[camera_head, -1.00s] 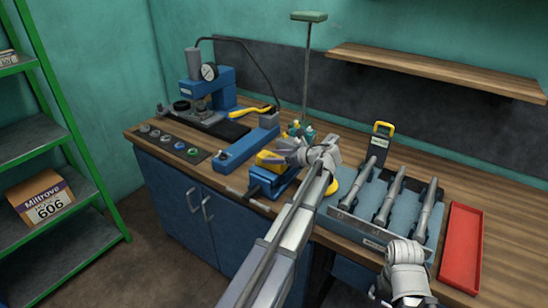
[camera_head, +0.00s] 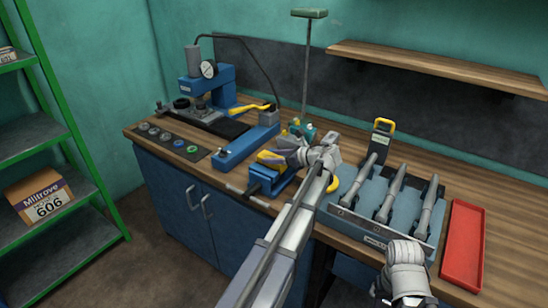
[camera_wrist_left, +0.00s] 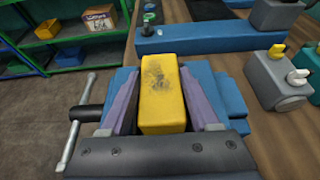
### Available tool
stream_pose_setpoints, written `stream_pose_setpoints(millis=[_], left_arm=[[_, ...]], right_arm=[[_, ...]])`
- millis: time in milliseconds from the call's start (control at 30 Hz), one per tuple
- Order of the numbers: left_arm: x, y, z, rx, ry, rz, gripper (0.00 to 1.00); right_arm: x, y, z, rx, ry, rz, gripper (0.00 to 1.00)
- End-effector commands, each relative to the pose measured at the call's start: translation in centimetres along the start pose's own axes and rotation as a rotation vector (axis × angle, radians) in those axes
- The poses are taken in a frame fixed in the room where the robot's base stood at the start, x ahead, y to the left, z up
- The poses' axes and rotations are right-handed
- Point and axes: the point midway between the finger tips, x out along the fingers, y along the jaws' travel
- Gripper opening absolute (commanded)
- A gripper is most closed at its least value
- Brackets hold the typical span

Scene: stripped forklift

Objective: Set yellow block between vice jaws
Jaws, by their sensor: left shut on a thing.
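The yellow block (camera_head: 270,158) is at the blue vice (camera_head: 268,182) on the workbench. In the left wrist view the block (camera_wrist_left: 162,92) lies between my left gripper's two purple-grey fingers, with blue vice parts (camera_wrist_left: 232,98) outside them. My left gripper (camera_head: 280,155) is shut on the block at the vice; it also shows in the left wrist view (camera_wrist_left: 163,105). I cannot tell whether the block touches the vice bed. The vice handle (camera_wrist_left: 78,125) sticks out at the left. My right gripper (camera_head: 405,280) is at the bottom right, its fingers not clear.
A blue press (camera_head: 212,92) stands at the back left, with a long blue bar (camera_head: 240,148) beside the vice. A rack (camera_head: 340,214) of grey tools and a red tray (camera_head: 462,245) are to the right. A wooden shelf (camera_head: 430,68) hangs above. Green shelving (camera_head: 60,150) stands left.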

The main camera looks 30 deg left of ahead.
Motion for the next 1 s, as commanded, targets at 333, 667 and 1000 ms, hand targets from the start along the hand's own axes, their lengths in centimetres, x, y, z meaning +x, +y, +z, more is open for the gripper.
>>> stream_pose_setpoints(millis=[333,667,1000], left_arm=[[0.12,0.00,-0.24,0.000,-0.002,0.000,0.00],[0.13,0.00,-0.28,0.000,-0.001,0.000,0.96],[0.13,0.00,-0.36,0.000,0.001,0.000,1.00]], right_arm=[[0.32,-0.03,-0.02,0.000,0.000,0.000,0.50],[0.33,-0.03,-0.02,0.000,0.000,0.000,0.50],[0.35,-0.03,-0.02,0.000,0.000,0.000,0.50]])
